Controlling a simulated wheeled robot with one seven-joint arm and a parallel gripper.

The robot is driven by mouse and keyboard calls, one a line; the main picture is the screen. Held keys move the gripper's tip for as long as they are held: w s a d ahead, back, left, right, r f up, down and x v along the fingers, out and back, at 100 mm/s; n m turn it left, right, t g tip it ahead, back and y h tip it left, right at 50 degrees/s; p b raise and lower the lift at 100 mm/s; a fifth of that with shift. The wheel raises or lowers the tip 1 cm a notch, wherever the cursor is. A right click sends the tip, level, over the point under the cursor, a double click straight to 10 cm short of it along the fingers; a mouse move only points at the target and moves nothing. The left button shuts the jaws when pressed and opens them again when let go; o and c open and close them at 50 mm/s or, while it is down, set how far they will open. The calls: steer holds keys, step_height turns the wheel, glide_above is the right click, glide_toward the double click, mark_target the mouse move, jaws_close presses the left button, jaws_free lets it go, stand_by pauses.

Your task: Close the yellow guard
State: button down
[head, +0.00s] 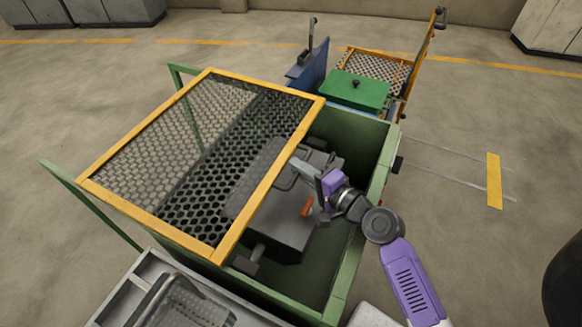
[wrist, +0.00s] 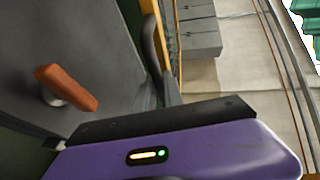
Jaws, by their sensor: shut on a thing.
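The yellow guard (head: 263,188) is a yellow frame with dark mesh. In the head view it lies over the left part of a green-walled machine box (head: 345,285), which is uncovered on the right. A grey bar handle stands at its right edge; it also shows as a dark curved bar in the wrist view (wrist: 150,50). My gripper (head: 306,172) is at this handle and shut on it. The fingertips are hard to make out in the head view. In the wrist view, my purple gripper body fills the bottom and hides the grip.
Inside the box is a grey machine block with an orange lever (head: 307,206), close to my gripper; it also shows in the wrist view (wrist: 68,87). Behind stand a green lid (head: 355,90) with a black knob and a blue part (head: 310,70). Open floor lies to the right.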

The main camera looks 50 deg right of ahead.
steer(key=c, duration=1.5)
jaws_free()
steer(key=shift+o, duration=0.2)
steer(key=shift+r, duration=0.1)
